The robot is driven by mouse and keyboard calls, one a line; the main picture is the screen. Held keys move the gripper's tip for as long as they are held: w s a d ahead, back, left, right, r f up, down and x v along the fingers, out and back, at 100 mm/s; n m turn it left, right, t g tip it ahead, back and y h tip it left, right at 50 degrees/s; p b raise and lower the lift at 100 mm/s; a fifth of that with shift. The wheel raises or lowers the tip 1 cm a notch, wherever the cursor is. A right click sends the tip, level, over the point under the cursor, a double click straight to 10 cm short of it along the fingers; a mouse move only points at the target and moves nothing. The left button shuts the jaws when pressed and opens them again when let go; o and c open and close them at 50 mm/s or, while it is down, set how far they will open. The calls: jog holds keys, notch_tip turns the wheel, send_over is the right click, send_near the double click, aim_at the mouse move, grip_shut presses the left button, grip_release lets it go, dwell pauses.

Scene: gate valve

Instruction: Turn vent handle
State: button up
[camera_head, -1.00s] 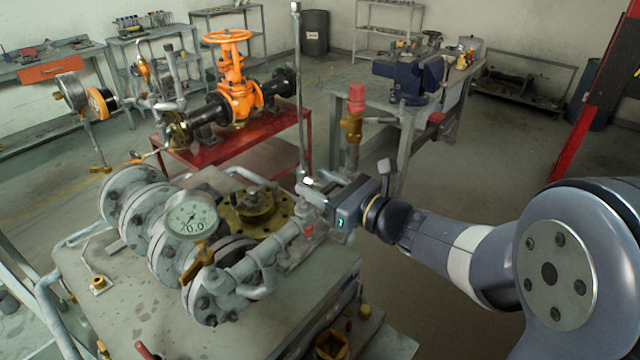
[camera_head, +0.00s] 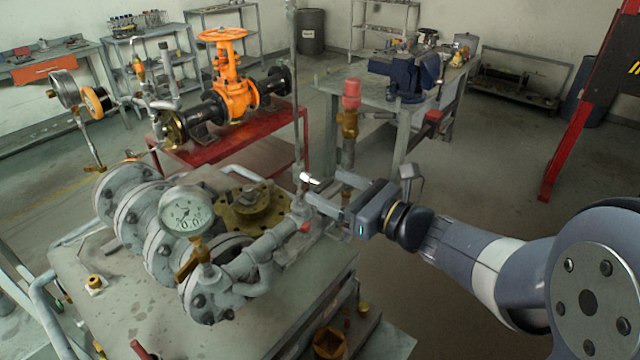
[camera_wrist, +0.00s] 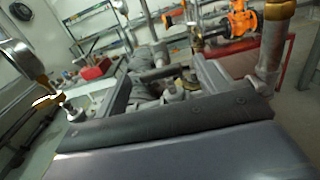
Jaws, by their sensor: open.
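My gripper (camera_head: 312,191) is open, its two fingers pointing left beside the thin upright pipe (camera_head: 297,110) at the right end of the grey pipe assembly. In the wrist view the fingers of my gripper (camera_wrist: 162,76) stand apart, with a grey fitting (camera_wrist: 173,92) showing between and beyond them. I cannot tell if they touch it. A small red-tipped part (camera_head: 305,228) sits on the piping just below the fingers. A yellow-brown lever (camera_head: 190,264) is under the pressure gauge (camera_head: 186,211). I cannot tell which of these is the vent handle.
Flanged grey pipes (camera_head: 135,215) and a brass flange (camera_head: 262,213) crowd the grey bench (camera_head: 110,300). A brass valve with a red top (camera_head: 351,95) rises behind my gripper. An orange gate valve (camera_head: 232,80) stands on a red stand (camera_head: 235,152). The floor to the right is open.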

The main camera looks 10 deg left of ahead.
aim_at(326, 186)
jog(key=v, duration=0.6)
jog(key=shift+d+b, duration=0.15)
jog(key=shift+b, duration=0.2)
jog(key=shift+s, duration=0.1)
jog(key=p+x, duration=0.1)
jog(key=x, duration=1)
jog(key=shift+s+p, duration=0.1)
jog(key=shift+p, duration=0.3)
jog(key=shift+d+n, duration=0.1)
jog(key=shift+n, duration=0.3)
